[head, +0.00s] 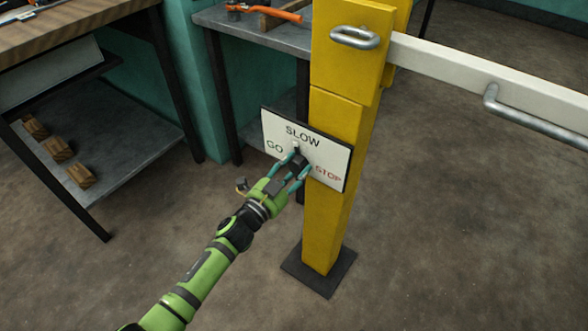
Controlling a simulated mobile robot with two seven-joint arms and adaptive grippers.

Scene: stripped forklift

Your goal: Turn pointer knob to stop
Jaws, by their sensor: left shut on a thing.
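A white sign plate (331,151) with a dark edge is fixed to the yellow post (338,110). It reads SLOW at the top, GO at the left and STOP in red at the right. The dark pointer knob (296,160) sits at the middle of the plate, with a small pale tip (295,146) towards SLOW. My left gripper (298,167) is shut on the knob, its teal fingers on either side of it. The fingers hide part of the knob, so its exact angle is hard to tell. My right gripper is not in view.
A white barrier arm (480,80) with metal handles extends right from the post. A grey workbench (258,32) with an orange-handled tool stands behind. A shelf (125,130) with wooden blocks is at the left. The floor in front of the post is clear.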

